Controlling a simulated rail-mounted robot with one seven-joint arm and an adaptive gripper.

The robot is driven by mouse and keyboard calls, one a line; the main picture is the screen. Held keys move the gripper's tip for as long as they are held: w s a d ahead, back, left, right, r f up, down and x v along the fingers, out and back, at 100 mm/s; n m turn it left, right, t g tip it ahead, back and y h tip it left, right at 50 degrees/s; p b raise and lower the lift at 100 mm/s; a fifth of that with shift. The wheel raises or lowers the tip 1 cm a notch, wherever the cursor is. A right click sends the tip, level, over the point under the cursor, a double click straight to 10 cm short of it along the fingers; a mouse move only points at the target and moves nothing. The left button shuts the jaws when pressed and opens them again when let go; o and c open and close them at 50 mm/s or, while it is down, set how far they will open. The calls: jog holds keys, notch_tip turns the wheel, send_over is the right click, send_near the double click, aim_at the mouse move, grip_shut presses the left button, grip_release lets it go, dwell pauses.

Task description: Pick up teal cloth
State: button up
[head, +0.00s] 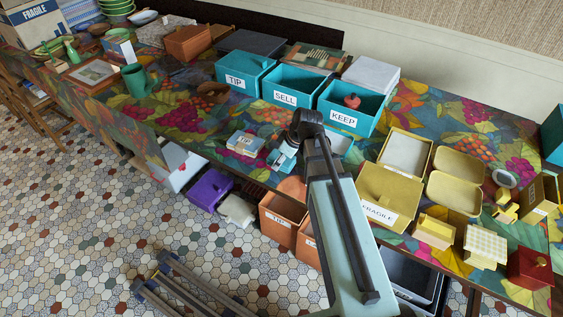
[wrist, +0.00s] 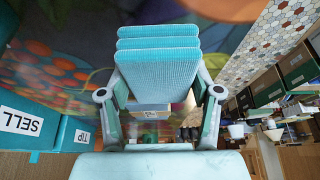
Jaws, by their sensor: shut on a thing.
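The teal cloth (wrist: 158,70) is a folded, layered, ribbed bundle in the wrist view. My gripper (wrist: 160,92) is shut on it, with a finger on each side of the cloth. In the head view my gripper (head: 284,157) is over the near part of the patterned table, in front of the teal boxes. The cloth is small and partly hidden by the arm there, so I cannot tell its height above the table.
Teal boxes marked TIP (head: 240,82), SELL (head: 288,98) and KEEP (head: 345,118) stand behind the gripper; KEEP holds a red item. A small box (head: 245,143) lies left of the gripper. A yellow FRAGILE box (head: 388,198) is to the right. Orange boxes (head: 278,222) stand below the table edge.

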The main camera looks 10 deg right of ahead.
notch_tip(320, 180, up, 18)
jog(key=b, duration=0.1)
jog(key=shift+r+b, duration=0.25)
jog(key=shift+b, duration=0.05)
jog(key=o, duration=0.5)
jog(key=c, duration=0.5)
jog(key=shift+o, duration=0.2)
jog(key=shift+r, duration=0.1)
jog(key=shift+a+p, duration=0.1)
jog(key=shift+p, duration=0.35)
